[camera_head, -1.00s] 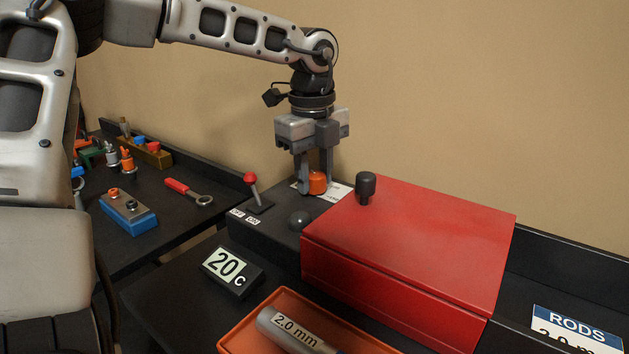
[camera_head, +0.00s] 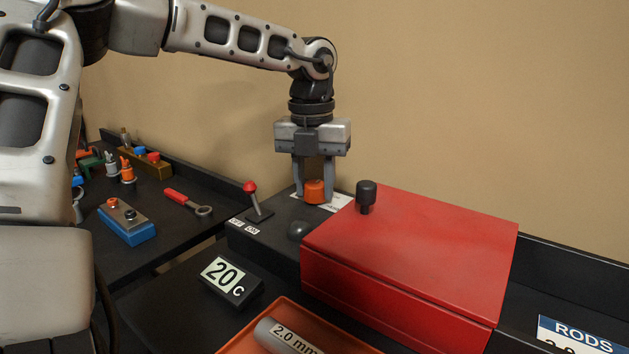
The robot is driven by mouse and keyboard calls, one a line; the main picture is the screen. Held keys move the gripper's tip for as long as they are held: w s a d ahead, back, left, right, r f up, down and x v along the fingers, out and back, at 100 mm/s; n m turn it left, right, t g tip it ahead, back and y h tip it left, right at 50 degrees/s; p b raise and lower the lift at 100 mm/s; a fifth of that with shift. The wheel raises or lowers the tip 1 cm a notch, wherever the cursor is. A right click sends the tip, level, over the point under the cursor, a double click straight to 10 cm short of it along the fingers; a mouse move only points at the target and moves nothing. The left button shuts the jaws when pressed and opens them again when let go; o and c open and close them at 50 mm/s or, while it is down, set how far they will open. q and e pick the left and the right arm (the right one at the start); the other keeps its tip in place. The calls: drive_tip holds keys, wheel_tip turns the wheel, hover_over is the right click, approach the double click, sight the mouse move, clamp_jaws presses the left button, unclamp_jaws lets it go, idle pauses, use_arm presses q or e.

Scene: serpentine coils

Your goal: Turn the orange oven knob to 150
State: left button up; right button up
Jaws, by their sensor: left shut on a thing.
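The orange oven knob (camera_head: 315,191) sits on the dark control panel at the back, left of the red oven box (camera_head: 420,250). My left gripper (camera_head: 314,188) points straight down over it, one finger on each side, shut on the knob. A white scale label (camera_head: 340,201) lies under the knob, partly hidden by the fingers; its numbers are too small to read. The display (camera_head: 226,276) in front reads 20 C. My right gripper does not show.
A lever with a red tip (camera_head: 252,190) and a dark dome (camera_head: 298,230) stand near the knob. A black knob (camera_head: 366,194) rises from the red box. An orange tray (camera_head: 330,338) with a 2.0 mm rod lies in front. Tools lie on the left bench.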

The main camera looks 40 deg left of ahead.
use_arm(q)
drive_tip(key=m, duration=0.5)
drive_tip(key=shift+m+p, duration=0.3)
drive_tip(key=m, duration=0.4)
drive_tip(key=m+p, duration=0.1)
drive_tip(key=m, duration=0.4)
drive_tip(key=shift+m+g, duration=0.3)
drive_tip(key=shift+m, duration=1.9)
drive_tip(key=o, duration=1)
